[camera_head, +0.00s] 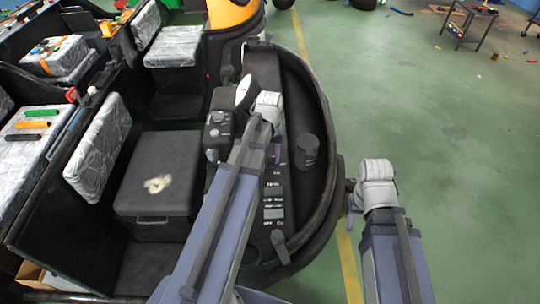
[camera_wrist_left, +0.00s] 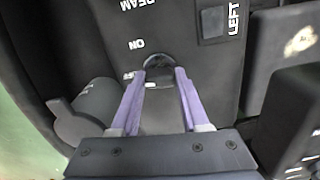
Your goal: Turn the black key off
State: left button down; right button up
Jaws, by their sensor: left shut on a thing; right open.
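The black key (camera_wrist_left: 158,63) is a small dark piece on the black panel (camera_wrist_left: 185,100), seen in the left wrist view between the purple fingertips. My left gripper (camera_wrist_left: 160,77) is shut on it. White "ON" lettering shows above left of the key, and lettering partly hidden by a finger lies beside it. In the head view my left gripper (camera_head: 277,150) reaches down to the console, and the key cannot be made out there. My right gripper (camera_head: 353,198) is open and empty, outside the vehicle's rim at the right.
A dark grey cylindrical knob (camera_head: 306,152) stands right of my left gripper; it also shows in the left wrist view (camera_wrist_left: 95,103). A lever (camera_head: 280,243) sits lower on the console. Wrapped seats (camera_head: 100,145) and a dark box (camera_head: 157,195) lie left. Green floor is open at right.

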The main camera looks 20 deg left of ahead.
aim_at(270, 156)
pick_arm(q)
jog(key=shift+n, duration=0.9)
jog(key=shift+c, duration=2)
grip_release()
jog(key=shift+r, duration=0.1)
notch_tip(270, 156, up, 8)
jog(key=p, duration=0.8)
jog(key=shift+f, duration=0.2)
